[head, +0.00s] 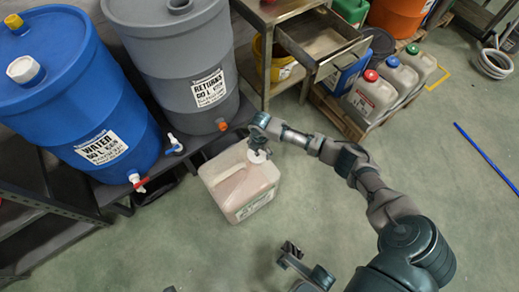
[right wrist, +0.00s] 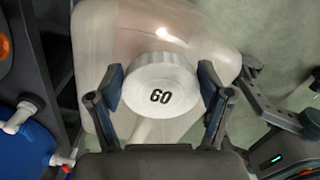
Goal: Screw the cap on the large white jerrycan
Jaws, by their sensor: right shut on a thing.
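The large jerrycan (head: 228,190), whitish and translucent with a pinkish content, stands on the floor below the drums. A white cap (head: 258,157) sits at its top right corner. In the right wrist view the round cap (right wrist: 161,85) is marked 60, and the jerrycan (right wrist: 205,30) is behind it. My right gripper (head: 259,148) is shut on the cap, with one finger on each side of its rim. The cap hides the neck, so I cannot tell how it is seated. My left gripper (head: 286,256) is empty, with fingers apart, in front of the jerrycan.
A blue WATER drum (head: 75,95) and a grey RETURNS drum (head: 185,70), both with taps, stand on a rack behind. Smaller capped cans (head: 372,95) stand on a pallet at the back right. A blue rod (head: 485,158) lies on the floor.

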